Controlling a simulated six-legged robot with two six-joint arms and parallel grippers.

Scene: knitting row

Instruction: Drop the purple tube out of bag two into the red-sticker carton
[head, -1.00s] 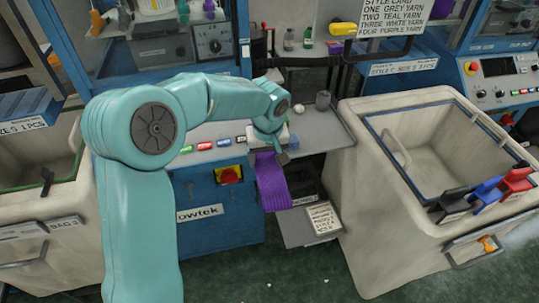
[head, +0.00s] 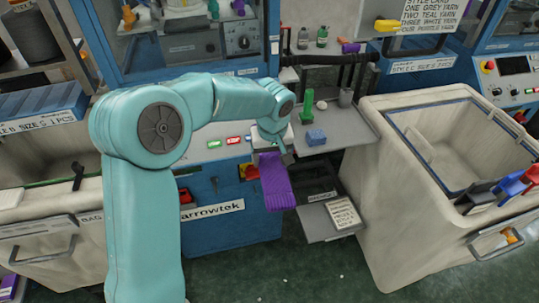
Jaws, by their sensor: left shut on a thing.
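My left gripper (head: 272,146) is shut on the purple tube (head: 277,183), a flat ribbed knitted piece. The tube hangs down from the gripper in front of the blue machine, left of the grey shelf. The fingertips are small and partly hidden by my own wrist. A pale bag (head: 52,235) at the left has a label starting "BAG", its number hidden by my arm. Another pale bag (head: 400,205), with a blue-rimmed opening, stands at the right. I cannot make out a red sticker on any carton. My right gripper is not in view.
A low grey tray (head: 318,222) with a printed card (head: 342,213) sits below. Black, blue and red clips line the right bag's edge. Green floor is open in front.

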